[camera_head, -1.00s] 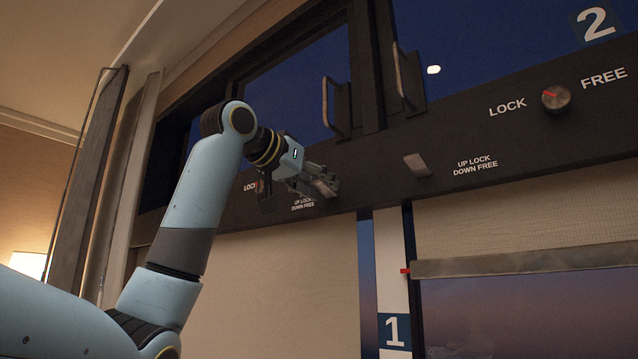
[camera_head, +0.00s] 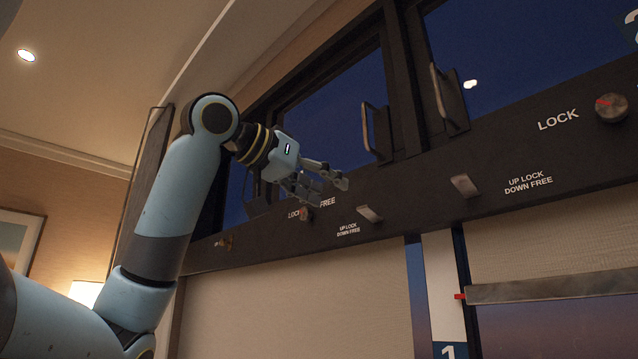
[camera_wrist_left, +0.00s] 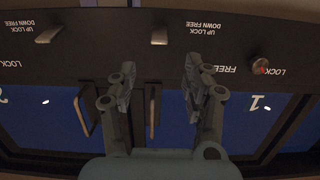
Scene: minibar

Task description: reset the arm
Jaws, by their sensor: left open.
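My left arm rises from the lower left in the head view. Its left gripper (camera_head: 322,184) is open and empty, in front of the dark window panel. A left lock knob (camera_head: 306,214) with a red mark is just below the fingers, and a metal up-lock lever (camera_head: 369,213) is to the lower right. In the left wrist view the open fingers (camera_wrist_left: 158,85) spread in front of the panel, with the knob (camera_wrist_left: 260,66) to the right and the lever (camera_wrist_left: 159,36) beyond them. No contact with the panel is visible. My right gripper is not in view.
Two window handles (camera_head: 377,132) and (camera_head: 449,98) project from the dark frame. Another lever (camera_head: 465,186) and a right lock knob (camera_head: 611,107) sit farther right. A pale blind (camera_head: 300,290) hangs below. A lamp (camera_head: 86,293) glows at lower left.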

